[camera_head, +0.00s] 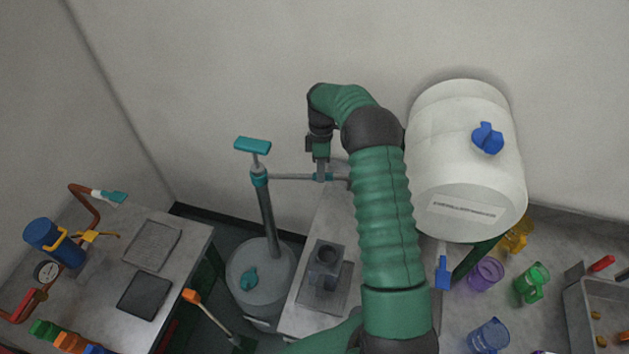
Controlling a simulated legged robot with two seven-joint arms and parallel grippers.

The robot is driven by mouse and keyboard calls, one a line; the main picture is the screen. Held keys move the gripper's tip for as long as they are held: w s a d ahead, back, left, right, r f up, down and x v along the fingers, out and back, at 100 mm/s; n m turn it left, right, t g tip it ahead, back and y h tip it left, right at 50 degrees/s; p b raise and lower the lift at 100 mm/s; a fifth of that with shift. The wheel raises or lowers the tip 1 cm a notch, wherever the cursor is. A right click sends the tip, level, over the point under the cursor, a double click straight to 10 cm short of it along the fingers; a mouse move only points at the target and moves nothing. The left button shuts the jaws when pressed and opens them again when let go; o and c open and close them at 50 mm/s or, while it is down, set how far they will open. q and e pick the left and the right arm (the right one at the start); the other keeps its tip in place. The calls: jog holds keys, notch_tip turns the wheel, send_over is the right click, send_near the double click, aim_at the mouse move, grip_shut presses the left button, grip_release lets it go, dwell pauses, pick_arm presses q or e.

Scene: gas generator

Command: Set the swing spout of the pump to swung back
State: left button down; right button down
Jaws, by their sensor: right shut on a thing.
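The pump (264,205) stands upright on a grey drum (258,283) with a teal T-handle (253,145) at its top. Its thin grey swing spout (290,177) leaves the teal collar and points right, roughly level, over the bench edge. My right arm reaches up and over, and my right gripper (321,172) points down, shut on the outer part of the spout. The spout's far end is partly hidden behind my arm. My left gripper is not in view.
A grey block with a round opening (326,262) sits on the bench below the gripper. A large white tank (463,150) with a blue cap stands close right of my arm. Coloured cups (486,275) stand below it. A left bench (190,245) carries tools and pipes.

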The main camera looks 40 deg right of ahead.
jog(key=w+d+n, duration=0.1)
jog(key=w, duration=0.1)
jog(key=w+d+n+p, duration=0.1)
jog(key=w+d+n, duration=0.1)
jog(key=shift+w, duration=0.1)
jog(key=shift+r, duration=0.1)
dwell(0.4)
jog(key=c, duration=1.5)
grip_release()
jog(key=shift+w, duration=0.1)
jog(key=shift+c, duration=0.2)
jog(key=shift+o, duration=1.1)
jog(key=shift+d, duration=0.1)
jog(key=shift+w+d+f, duration=0.1)
jog(key=shift+w+f, duration=0.05)
jog(key=shift+f, duration=0.05)
